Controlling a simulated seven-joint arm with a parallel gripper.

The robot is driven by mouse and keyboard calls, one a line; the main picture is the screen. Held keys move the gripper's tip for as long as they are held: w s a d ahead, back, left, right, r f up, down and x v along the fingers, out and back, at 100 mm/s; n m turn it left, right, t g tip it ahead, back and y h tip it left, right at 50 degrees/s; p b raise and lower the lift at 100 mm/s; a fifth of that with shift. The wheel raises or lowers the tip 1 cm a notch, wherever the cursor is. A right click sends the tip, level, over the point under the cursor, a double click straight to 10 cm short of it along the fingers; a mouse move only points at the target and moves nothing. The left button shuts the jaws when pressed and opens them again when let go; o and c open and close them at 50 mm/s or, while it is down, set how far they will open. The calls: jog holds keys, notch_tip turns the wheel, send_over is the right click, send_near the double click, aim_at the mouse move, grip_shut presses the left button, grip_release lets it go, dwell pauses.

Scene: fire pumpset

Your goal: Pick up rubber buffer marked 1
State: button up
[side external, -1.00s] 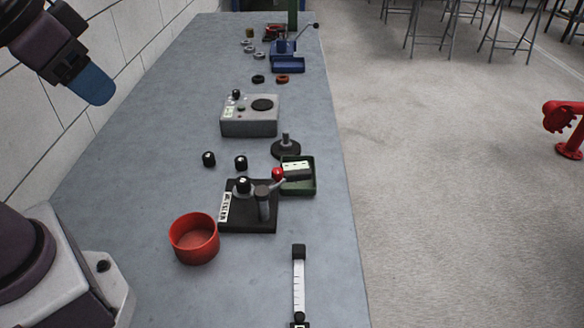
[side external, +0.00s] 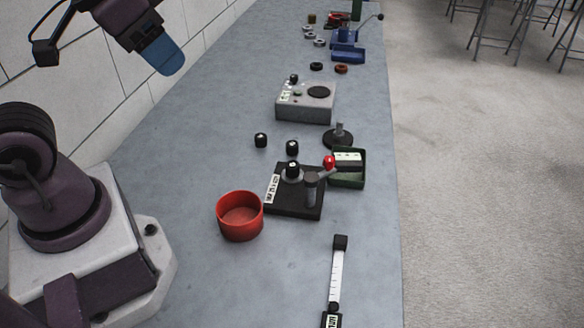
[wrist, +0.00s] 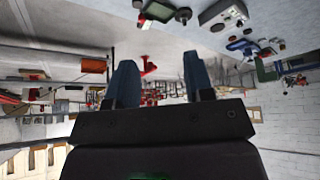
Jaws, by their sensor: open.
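Small black cylinders that look like the rubber buffers stand on the table. One buffer (side external: 261,140) is at the left, and a second buffer (side external: 292,147) is to its right. A third black piece (side external: 293,168) sits on the black lever fixture (side external: 285,205). Pale marks show on their tops, but I cannot read which is 1. My gripper (side external: 165,57) is raised at the upper left, well apart from the buffers. In the wrist view its blue fingers (wrist: 160,78) are spread with nothing between them.
A green tray (side external: 348,182) and a dark round stand (side external: 338,138) are to the right. A grey box (side external: 306,112) is behind. A ruler-like strip (side external: 337,275) lies in front. The wall (side external: 100,80) borders the left.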

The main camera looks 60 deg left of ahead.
jog(key=shift+o, duration=1.3)
